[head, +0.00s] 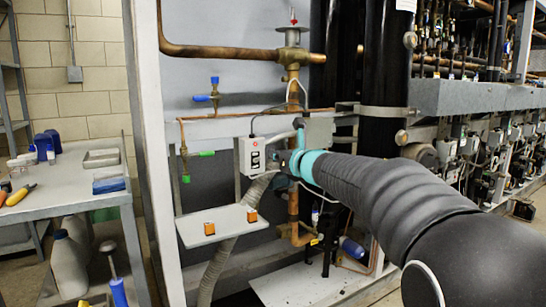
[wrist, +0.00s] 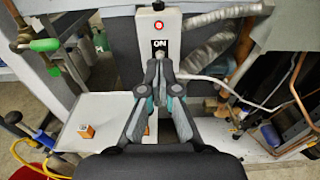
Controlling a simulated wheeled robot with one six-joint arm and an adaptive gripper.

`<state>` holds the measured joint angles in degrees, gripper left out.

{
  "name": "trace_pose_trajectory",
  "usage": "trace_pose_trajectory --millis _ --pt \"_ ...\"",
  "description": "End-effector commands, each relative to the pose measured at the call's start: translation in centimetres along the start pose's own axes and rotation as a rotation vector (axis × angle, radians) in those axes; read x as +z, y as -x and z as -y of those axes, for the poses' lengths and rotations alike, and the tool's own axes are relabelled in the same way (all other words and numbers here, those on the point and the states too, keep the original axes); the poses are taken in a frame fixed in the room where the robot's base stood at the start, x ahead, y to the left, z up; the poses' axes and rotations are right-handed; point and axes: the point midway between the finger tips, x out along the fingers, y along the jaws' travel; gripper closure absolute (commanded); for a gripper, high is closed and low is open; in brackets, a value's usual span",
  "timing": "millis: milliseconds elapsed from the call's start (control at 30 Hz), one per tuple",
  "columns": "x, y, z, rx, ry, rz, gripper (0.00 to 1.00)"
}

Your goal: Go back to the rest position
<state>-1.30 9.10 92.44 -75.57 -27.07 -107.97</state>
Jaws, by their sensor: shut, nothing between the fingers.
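My gripper (wrist: 158,75) shows in the wrist view with its fingers drawn together and nothing between them. Its tips are just below and in front of a white switch box (wrist: 159,25) with an "ON" label and a red lit button. I cannot tell whether the tips touch the box. In the head view my arm reaches in from the lower right, and the switch box (head: 250,157) is just left of the arm's end. The fingers are mostly hidden there.
A small white shelf (head: 222,229) bears two orange blocks below the box. Pipes, a copper valve (head: 292,55), a green-tipped pipe (head: 207,153) and black cylinders (head: 385,80) crowd the rack. A grey table (head: 80,180) with tools and bottles stands left.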

Motion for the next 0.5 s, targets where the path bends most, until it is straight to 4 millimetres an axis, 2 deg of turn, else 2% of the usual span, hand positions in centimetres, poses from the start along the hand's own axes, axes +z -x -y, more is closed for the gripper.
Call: trace_pose_trajectory --millis 167,267,367,400,500 --pt "-0.1 0.0 0.3 -0.016 -0.091 -0.004 1.0" --pt "-0.5 0.0 1.9 -0.094 -0.273 -0.007 1.0" --pt "-3.1 0.5 4.5 -0.23 -0.571 -0.012 1.0" --pt "-4.7 0.9 5.5 -0.294 -0.702 -0.014 1.0" --pt "-8.1 3.3 7.5 -0.467 -1.03 0.011 1.0"
